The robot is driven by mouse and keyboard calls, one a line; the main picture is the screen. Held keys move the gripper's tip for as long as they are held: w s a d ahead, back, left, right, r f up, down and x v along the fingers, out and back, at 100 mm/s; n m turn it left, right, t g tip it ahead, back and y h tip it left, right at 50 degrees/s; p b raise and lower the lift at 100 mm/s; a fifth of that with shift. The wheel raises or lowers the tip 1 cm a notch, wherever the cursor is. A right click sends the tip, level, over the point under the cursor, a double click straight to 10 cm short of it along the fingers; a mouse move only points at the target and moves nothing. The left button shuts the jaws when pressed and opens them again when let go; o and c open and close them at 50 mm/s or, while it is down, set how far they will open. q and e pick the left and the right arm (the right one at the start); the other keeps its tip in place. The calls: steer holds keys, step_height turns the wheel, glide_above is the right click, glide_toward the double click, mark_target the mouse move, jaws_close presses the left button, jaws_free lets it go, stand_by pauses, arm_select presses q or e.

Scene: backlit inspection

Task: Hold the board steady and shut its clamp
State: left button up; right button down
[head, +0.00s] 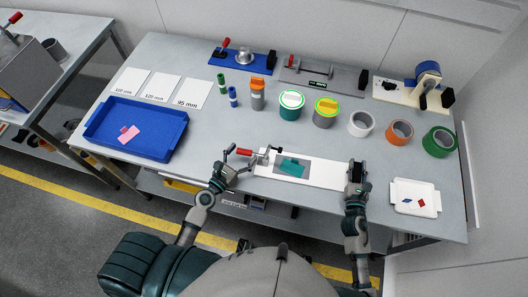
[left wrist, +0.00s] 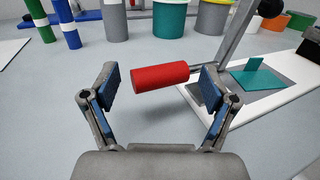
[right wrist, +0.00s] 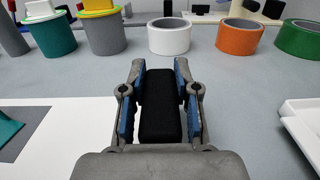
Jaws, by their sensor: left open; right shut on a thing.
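The white board (head: 325,174) lies near the table's front edge, with a grey patch and a teal piece (head: 291,167) on it. Its clamp (head: 264,156) at the left end has a lever with a red handle (head: 244,152). My left gripper (head: 227,169) is open just in front of the handle. In the left wrist view the red handle (left wrist: 160,76) lies between and beyond the open fingers, ungripped. My right gripper (head: 357,173) is shut on a black block (right wrist: 158,105) at the board's right end. The block's lower part is hidden.
Behind the board stand several tape rolls (head: 361,124) and round containers (head: 291,105). A blue tray (head: 110,112) with a pink piece is at left. A small white tray (head: 424,188) is right of my right gripper. Bare table lies left of the handle.

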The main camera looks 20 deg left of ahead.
arm_select(q)
jaws_close()
steer(key=shift+r, duration=0.1)
stand_by(0.3)
steer(key=r+m, duration=0.1)
steer(key=m, duration=0.1)
steer(key=d+r+m+g+y, duration=0.1)
steer(key=r+m, duration=0.1)
steer(key=shift+r+g, duration=0.2)
steer(key=shift+g, duration=0.1)
steer(key=shift+d+r+m+g+y, duration=0.3)
steer(key=shift+d+r+m+y, duration=0.35)
steer(key=shift+m, duration=0.35)
steer(key=shift+d+r+m+g+y, duration=0.45)
steer(key=shift+d+r+m, duration=0.2)
steer(key=shift+m, duration=0.45)
steer(key=shift+f, duration=0.1)
